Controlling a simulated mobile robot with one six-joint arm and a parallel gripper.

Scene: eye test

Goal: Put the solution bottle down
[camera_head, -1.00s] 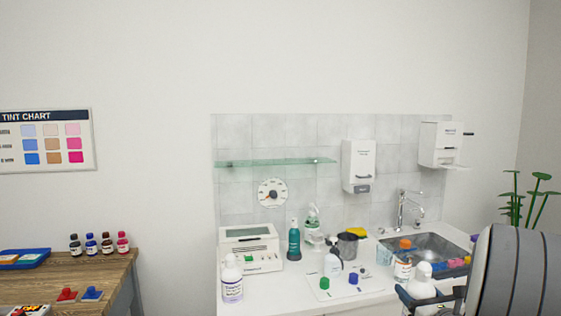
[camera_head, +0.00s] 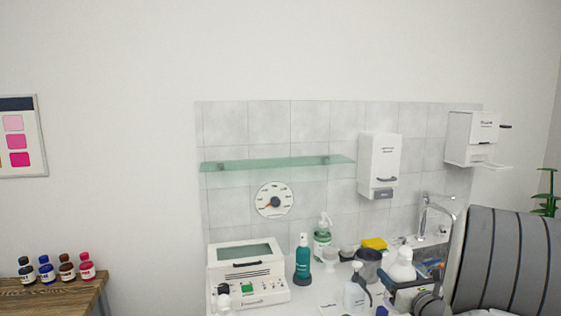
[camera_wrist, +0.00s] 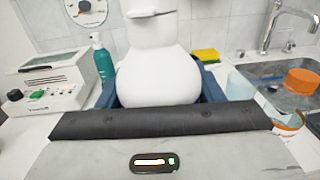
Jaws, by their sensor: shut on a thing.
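My gripper (camera_head: 408,282) is shut on a white bottle with a white cap, which I take as the solution bottle (camera_head: 401,264). In the wrist view this bottle (camera_wrist: 160,75) stands between the blue fingers of my gripper (camera_wrist: 162,84), its round body towards me and its top tilted away. No label on it shows, and its lower part is hidden by my gripper. It is over the right part of the white counter (camera_head: 305,305); whether its base touches anything cannot be seen.
A teal bottle (camera_head: 303,262), a white device (camera_head: 247,275), a white pump bottle (camera_head: 356,293) and a yellow sponge (camera_head: 374,244) crowd the counter. A glass shelf (camera_head: 278,164) hangs above.

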